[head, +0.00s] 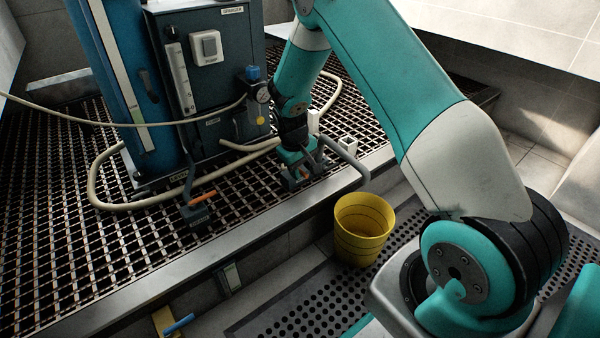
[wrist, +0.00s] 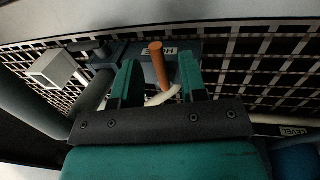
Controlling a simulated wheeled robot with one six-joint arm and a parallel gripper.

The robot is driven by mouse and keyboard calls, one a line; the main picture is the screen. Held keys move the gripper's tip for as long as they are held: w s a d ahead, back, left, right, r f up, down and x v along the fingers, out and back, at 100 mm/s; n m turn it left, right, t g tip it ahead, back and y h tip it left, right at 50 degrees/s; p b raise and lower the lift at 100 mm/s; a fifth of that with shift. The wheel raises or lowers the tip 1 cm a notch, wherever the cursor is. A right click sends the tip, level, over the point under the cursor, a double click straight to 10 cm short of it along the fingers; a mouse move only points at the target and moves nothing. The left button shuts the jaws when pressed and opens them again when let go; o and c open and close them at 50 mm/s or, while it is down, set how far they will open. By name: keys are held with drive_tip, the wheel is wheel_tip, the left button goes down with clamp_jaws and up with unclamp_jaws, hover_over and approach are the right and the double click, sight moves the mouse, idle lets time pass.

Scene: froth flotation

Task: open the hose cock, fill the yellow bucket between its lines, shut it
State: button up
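The hose cock has an orange handle (wrist: 158,64) on a dark block with a "HOSE" label (wrist: 158,52) in the wrist view. My gripper (wrist: 159,66) is open, with one teal finger on each side of the handle; a gap shows on both sides, so it is not gripped. In the head view my gripper (head: 298,178) is low at the grating's edge and mostly covers the cock. A grey spout (head: 346,162) curves from there over the edge towards the yellow bucket (head: 364,240). The bucket stands upright below, with dark lines around it. No water stream shows.
Another orange-handled valve (head: 198,205) stands on the grating to the left. A beige hose (head: 100,178) loops over the grating around the blue machine (head: 215,75). A white block (wrist: 52,70) is left of my fingers. A metal kerb (head: 200,255) borders the grating.

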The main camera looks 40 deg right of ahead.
sight(286, 176)
clamp_jaws()
drive_tip(key=shift+r+m+p, duration=0.15)
drive_tip(key=shift+m+p, duration=0.15)
drive_tip(key=shift+p, duration=0.25)
drive_tip(key=m+p, duration=0.1)
drive_tip(key=p, duration=0.1)
drive_tip(key=a+m+p, duration=0.1)
drive_tip(key=shift+w+r+g+p, duration=0.1)
drive_tip(key=shift+r+g+p, duration=0.05)
drive_tip(key=shift+g+p, duration=0.2)
drive_tip(key=m+p, duration=0.3)
drive_tip(key=m, duration=0.1)
drive_tip(key=shift+w+a+g+p, duration=0.25)
drive_tip(key=shift+w+a+p, duration=0.05)
drive_tip(key=shift+a+p, duration=0.1)
drive_tip(key=m+p, duration=0.1)
drive_tip(key=m, duration=0.1)
drive_tip(key=w+m+p, duration=0.1)
drive_tip(key=a+m+y, duration=0.1)
drive_tip(key=m, duration=0.1)
drive_tip(key=shift+w+f+m+g+p, duration=0.2)
drive_tip(key=shift+m+g+p, duration=0.1)
drive_tip(key=shift+p, duration=0.1)
drive_tip(key=m, duration=0.2)
drive_tip(key=w+m+y+p, duration=0.1)
drive_tip(key=m, duration=0.2)
drive_tip(key=shift+w+a+f+m, duration=0.1)
drive_tip(key=shift+w+m, duration=0.1)
drive_tip(key=shift+m, duration=0.1)
